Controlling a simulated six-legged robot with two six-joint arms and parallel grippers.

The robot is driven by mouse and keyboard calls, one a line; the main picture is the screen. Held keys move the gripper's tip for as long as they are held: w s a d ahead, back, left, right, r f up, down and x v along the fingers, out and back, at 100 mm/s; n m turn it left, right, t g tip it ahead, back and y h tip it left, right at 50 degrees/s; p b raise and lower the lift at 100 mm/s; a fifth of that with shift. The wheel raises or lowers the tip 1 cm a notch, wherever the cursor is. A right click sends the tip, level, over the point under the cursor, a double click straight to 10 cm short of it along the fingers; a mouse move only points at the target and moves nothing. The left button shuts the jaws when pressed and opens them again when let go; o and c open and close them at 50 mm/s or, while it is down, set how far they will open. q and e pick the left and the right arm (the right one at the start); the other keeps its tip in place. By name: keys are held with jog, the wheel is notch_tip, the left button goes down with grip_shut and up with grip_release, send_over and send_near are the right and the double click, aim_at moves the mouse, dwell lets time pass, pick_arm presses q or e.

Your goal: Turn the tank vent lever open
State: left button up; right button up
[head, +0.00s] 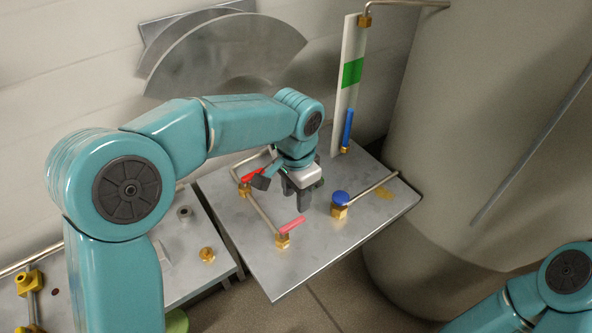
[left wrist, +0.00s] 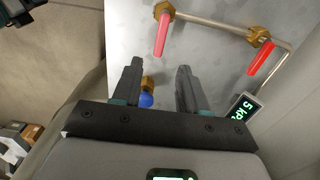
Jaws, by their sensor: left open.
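Three valve handles stand on a metal plate. A red lever (head: 253,174) is at its left, a pink lever (head: 292,222) near its front, and a round blue knob (head: 340,198) on brass at its right. I cannot tell which is the tank vent lever. My left gripper (head: 298,204) is open and empty above the plate, between the levers and the knob. In the left wrist view, the open fingers (left wrist: 158,68) point toward the plate; the pink lever (left wrist: 163,36) and red lever (left wrist: 260,58) lie beyond them. The blue knob (left wrist: 146,99) shows partly between the fingers.
A white gauge board (head: 351,70) with a green band and a blue bar rises behind the plate. A large tank (head: 440,150) stands at right. Pipes (head: 262,212) join the brass fittings. A small display (left wrist: 242,106) is near the red lever. My right arm enters lower right.

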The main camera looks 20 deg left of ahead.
pick_arm(q)
notch_tip(320, 180, up, 8)
jog(key=shift+p, duration=0.3)
jog(key=shift+f, duration=0.15)
